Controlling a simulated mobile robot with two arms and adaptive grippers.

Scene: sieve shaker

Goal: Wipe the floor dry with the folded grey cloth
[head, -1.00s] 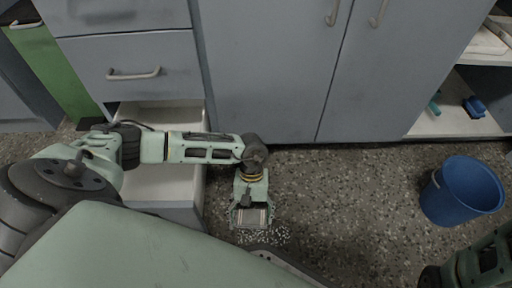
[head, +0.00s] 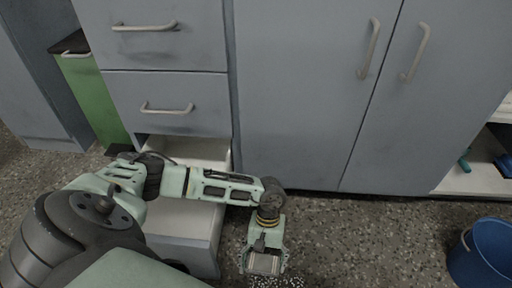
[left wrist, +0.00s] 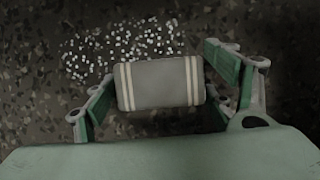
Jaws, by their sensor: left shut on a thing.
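The folded grey cloth (left wrist: 158,84), with pale stripes near both ends, sits between the fingers of my left gripper (left wrist: 166,88) in the left wrist view. In the head view my left gripper (head: 263,264) points down near the bottom edge, shut on the cloth (head: 262,264). A patch of bright white specks, seemingly the wet spot (left wrist: 125,50), lies on the speckled floor beyond the cloth. It also shows at the bottom edge of the head view (head: 278,282). I cannot tell whether the cloth touches the floor. My right gripper is out of view.
An open drawer (head: 185,222) stands out under my left arm. Grey cabinet doors (head: 300,100) close off the back. A blue bucket (head: 482,255) stands on the floor at the right. The floor between is clear.

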